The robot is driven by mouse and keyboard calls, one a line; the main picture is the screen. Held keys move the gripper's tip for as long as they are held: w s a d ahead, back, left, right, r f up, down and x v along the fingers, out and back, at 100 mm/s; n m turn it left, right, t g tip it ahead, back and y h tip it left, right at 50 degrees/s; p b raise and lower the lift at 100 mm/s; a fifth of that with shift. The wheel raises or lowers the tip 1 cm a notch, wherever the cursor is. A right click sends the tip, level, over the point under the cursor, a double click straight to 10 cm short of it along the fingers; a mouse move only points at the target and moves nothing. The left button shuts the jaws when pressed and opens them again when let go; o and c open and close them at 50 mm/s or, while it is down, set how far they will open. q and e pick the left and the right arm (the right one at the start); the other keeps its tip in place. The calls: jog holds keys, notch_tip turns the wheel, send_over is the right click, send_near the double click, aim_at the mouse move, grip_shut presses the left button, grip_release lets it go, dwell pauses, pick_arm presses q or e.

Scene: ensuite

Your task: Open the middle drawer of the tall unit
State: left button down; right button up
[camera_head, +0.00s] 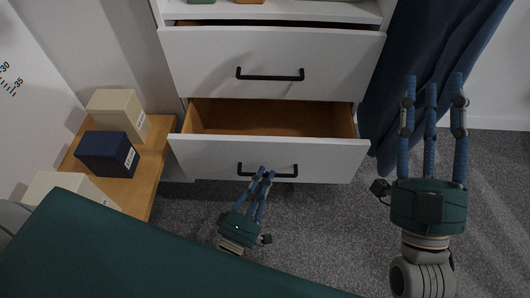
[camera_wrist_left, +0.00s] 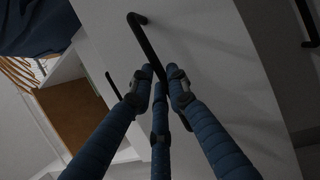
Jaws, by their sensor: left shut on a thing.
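The tall unit (camera_head: 174,85) is white, with black bar handles on its drawer fronts. Its middle drawer (camera_head: 205,160) is pulled out, and its bare wooden inside (camera_head: 270,118) shows. My left gripper (camera_head: 263,173) is shut on this drawer's handle (camera_head: 284,175). In the left wrist view, the blue fingers (camera_wrist_left: 164,80) close around the black handle (camera_wrist_left: 143,40), partly hiding it. My right gripper (camera_head: 432,90) is open and empty, to the right of the unit in front of the blue curtain.
The upper drawer (camera_head: 330,65) sits above, with a narrow dark gap along its top. A wooden surface at the left holds a beige box (camera_head: 115,110), a navy box (camera_head: 105,152) and a pale box (camera_head: 75,188). A dark blue curtain (camera_head: 425,50) hangs at right. Grey carpet (camera_head: 330,220) is clear in front.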

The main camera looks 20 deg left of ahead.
pick_arm(q)
jog(key=s+d, duration=0.3)
jog(key=s, duration=0.8)
jog(key=shift+s+d+p, duration=0.15)
jog(key=shift+s+p, duration=0.25)
pick_arm(e)
jog(key=w+f+g+h, duration=0.1)
jog(key=w+f+g, duration=0.2)
jog(key=f, duration=0.2)
jog(key=shift+f, duration=0.4)
pick_arm(q)
jog(key=c, duration=1.7)
grip_release()
jog(key=shift+o, duration=0.2)
pick_arm(e)
jog(key=shift+a, duration=0.1)
pick_arm(q)
jog(key=v, duration=1.2)
jog(key=shift+f, duration=0.1)
